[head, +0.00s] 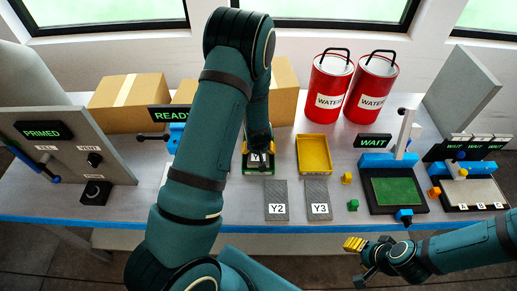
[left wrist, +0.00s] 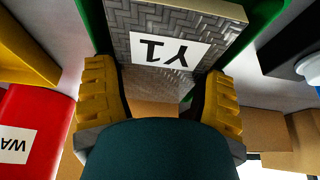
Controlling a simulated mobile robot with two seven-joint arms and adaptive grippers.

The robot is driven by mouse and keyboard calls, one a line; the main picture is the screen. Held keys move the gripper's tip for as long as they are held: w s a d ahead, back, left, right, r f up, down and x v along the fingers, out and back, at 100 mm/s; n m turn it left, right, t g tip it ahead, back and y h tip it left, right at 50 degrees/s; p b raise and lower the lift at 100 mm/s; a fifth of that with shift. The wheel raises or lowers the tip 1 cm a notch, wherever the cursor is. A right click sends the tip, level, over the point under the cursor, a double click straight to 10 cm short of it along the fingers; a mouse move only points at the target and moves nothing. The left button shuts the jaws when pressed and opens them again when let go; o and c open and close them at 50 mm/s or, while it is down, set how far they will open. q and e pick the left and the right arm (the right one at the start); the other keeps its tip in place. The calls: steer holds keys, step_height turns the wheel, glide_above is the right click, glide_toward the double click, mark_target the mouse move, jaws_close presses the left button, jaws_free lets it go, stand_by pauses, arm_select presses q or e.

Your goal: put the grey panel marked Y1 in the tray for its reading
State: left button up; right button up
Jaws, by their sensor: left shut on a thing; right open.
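The grey panel marked Y1 (left wrist: 160,40) is between the yellow fingers of my left gripper (left wrist: 160,100), which is shut on it. In the head view the panel (head: 258,160) is mostly hidden by my left arm. A green tray (head: 250,172) is at the panel; its green sides also show around the panel in the left wrist view (left wrist: 98,25). I cannot tell whether the panel touches its floor. A yellow tray (head: 315,155) is empty to the right. My right gripper (head: 355,244) is open and empty in front of the table.
Panels Y2 (head: 276,195) and Y3 (head: 317,192) lie in front. A WAIT display (head: 373,141) is by a green-pad stand (head: 394,192). READY (head: 173,113) and PRIMED (head: 44,131) displays are left. Red water cans (head: 330,85) and boxes (head: 125,105) stand behind.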

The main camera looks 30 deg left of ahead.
arm_select(q)
steer(key=shift+f, duration=0.15)
steer(key=o, duration=1.2)
steer(key=shift+c, duration=0.2)
